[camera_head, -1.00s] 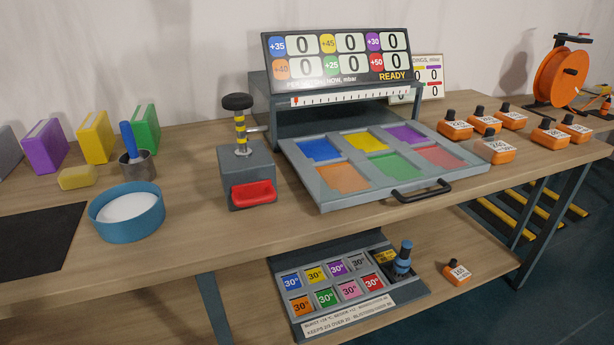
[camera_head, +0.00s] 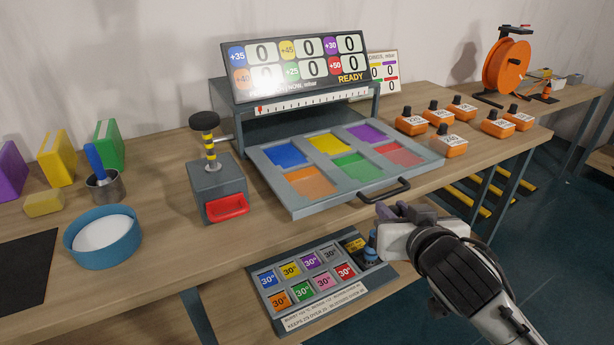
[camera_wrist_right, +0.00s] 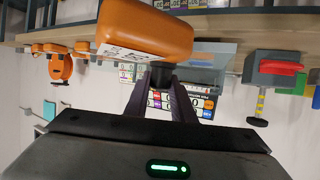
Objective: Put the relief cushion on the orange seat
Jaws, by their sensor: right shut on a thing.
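My right gripper (camera_head: 388,211) is in front of the tray's right front side, near the black handle. In the right wrist view my right gripper (camera_wrist_right: 161,95) is shut on the dark knob (camera_wrist_right: 160,73) of an orange cushion (camera_wrist_right: 145,32). The cushion has a white label that I cannot read. It is hidden in the head view. The orange seat (camera_head: 312,183) is the front left recess of the grey tray (camera_head: 275,192), and it looks empty. My left gripper is not in view.
Several orange cushions (camera_head: 450,142) with black knobs stand right of the tray. A grey pump (camera_head: 217,190) with a red lever stands left of it. The tray's black handle (camera_head: 385,190) sticks out in front. A lower shelf holds a box of small coloured squares (camera_head: 310,275).

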